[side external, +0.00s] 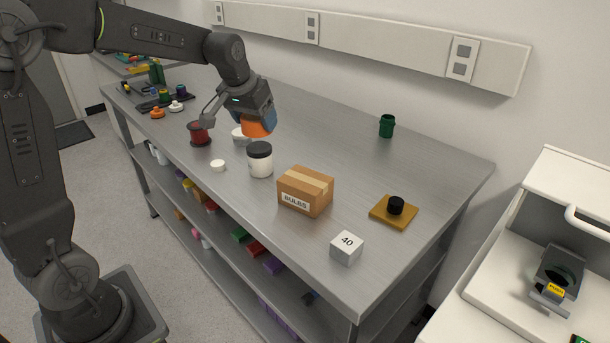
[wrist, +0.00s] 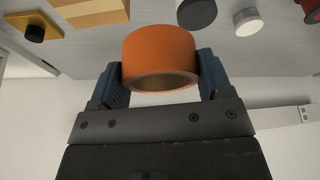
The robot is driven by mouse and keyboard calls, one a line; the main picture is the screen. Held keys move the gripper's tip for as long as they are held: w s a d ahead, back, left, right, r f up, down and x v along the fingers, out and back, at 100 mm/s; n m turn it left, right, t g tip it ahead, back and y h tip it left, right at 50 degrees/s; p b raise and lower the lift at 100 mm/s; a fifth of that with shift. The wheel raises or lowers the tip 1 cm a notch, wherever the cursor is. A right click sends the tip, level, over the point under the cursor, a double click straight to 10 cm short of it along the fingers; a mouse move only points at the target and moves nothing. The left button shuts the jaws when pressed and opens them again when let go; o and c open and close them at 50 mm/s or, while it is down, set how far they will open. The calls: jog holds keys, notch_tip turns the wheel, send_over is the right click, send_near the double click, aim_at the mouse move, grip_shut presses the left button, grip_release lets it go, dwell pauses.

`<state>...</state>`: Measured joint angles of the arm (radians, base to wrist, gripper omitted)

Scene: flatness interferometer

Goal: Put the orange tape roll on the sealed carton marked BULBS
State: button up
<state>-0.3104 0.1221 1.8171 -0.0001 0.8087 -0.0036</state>
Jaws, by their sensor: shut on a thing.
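The orange tape roll (wrist: 158,52) is between the two fingers of my gripper (wrist: 160,78), which is shut on it. In the side external view the roll (side external: 257,129) hangs below my gripper (side external: 262,118), above the bench and behind the black-lidded white jar. The sealed carton marked BULBS (side external: 305,190) is a brown box with a pale tape strip on top, standing on the bench to the right of and nearer than the roll. Its top looks bare. Part of the carton (wrist: 92,12) shows at the top left of the wrist view.
The white jar with a black lid (side external: 259,160) stands between my gripper and the carton. A red spool (side external: 199,133) and green jar (side external: 387,126) stand farther off.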

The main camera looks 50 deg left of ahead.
send_over(307, 177)
jog(key=s, duration=0.1)
jog(key=f, duration=0.6)
jog(key=shift+s+d+f, duration=0.15)
jog(key=shift+d+f, duration=0.05)
jog(key=shift+f, duration=2.15)
jog(key=shift+f, duration=0.2)
jog(key=o, duration=0.9)
